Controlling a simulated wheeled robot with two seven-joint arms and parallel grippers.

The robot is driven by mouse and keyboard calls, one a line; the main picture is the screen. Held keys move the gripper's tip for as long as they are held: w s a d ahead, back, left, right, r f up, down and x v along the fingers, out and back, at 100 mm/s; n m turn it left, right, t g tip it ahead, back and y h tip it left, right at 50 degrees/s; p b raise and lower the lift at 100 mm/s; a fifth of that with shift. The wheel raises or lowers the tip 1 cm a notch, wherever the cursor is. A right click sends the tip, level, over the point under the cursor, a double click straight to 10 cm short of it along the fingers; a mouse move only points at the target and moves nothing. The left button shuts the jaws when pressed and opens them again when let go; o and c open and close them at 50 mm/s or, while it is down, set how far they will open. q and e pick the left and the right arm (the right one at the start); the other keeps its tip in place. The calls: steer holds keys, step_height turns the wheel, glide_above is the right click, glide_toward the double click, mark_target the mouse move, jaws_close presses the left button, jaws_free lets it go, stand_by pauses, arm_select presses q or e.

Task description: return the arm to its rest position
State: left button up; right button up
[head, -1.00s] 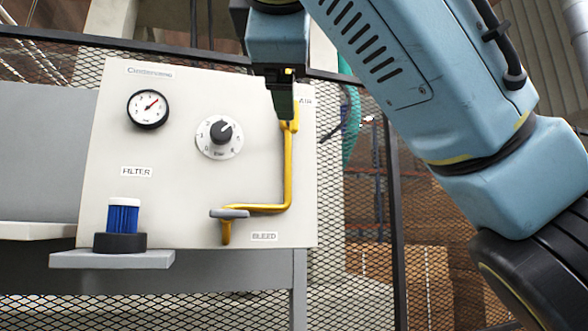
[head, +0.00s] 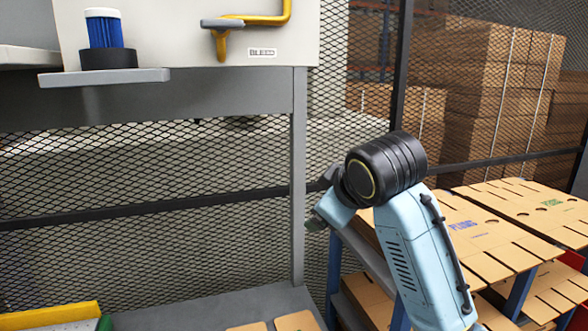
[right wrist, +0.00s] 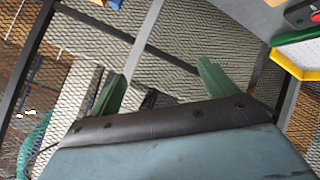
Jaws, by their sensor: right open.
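My right arm (head: 415,250) is folded low at the right of the head view, its black joint uppermost. Its gripper end is mostly hidden behind the arm in that view. In the right wrist view the right gripper (right wrist: 162,69) has two green fingers set wide apart, with nothing between them. The fingers point toward the mesh fence and touch nothing that I can see. My left arm and gripper are not in view.
The panel with its yellow bleed pipe (head: 262,19) and the blue filter (head: 104,30) on a small shelf (head: 105,79) are at upper left. A rack of flat cardboard blanks (head: 480,240) stands right, close behind my arm. A yellow-edged tray (head: 50,316) is at lower left.

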steer(key=s+d+f+m+g, duration=0.1)
steer(key=s+d+f+m, duration=0.2)
steer(key=f, duration=0.5)
steer(key=s+d+f+g, duration=0.1)
steer(key=s+d+f, duration=0.1)
steer(key=s+f, duration=0.55)
steer(key=s+d+f+m+g, duration=0.1)
steer(key=s+d+f+m, duration=0.15)
steer(key=f, duration=0.75)
steer(key=s+d+f+m+g+h, duration=0.1)
steer(key=s+d+f, duration=0.2)
steer(key=s, duration=0.4)
steer(key=s+d+f+m+g+h, duration=0.1)
steer(key=s+d+f, duration=0.1)
steer(key=s+f, duration=0.35)
steer(key=s+d+f+m+g, duration=0.1)
steer(key=s+d+f+m, duration=0.15)
steer(key=s, duration=0.55)
step_height(320, 180, down, 25)
steer(key=s+n+g+b, duration=0.1)
steer(key=s+g+b, duration=0.1)
steer(key=s+d+f+g+b, duration=0.1)
steer(key=s+d+f+b, duration=0.1)
steer(key=s+f, duration=1.4)
step_height(320, 180, down, 2)
steer(key=shift+s+d+f+h, duration=0.15)
steer(key=shift+s+d+h, duration=0.2)
steer(key=shift+d, duration=0.35)
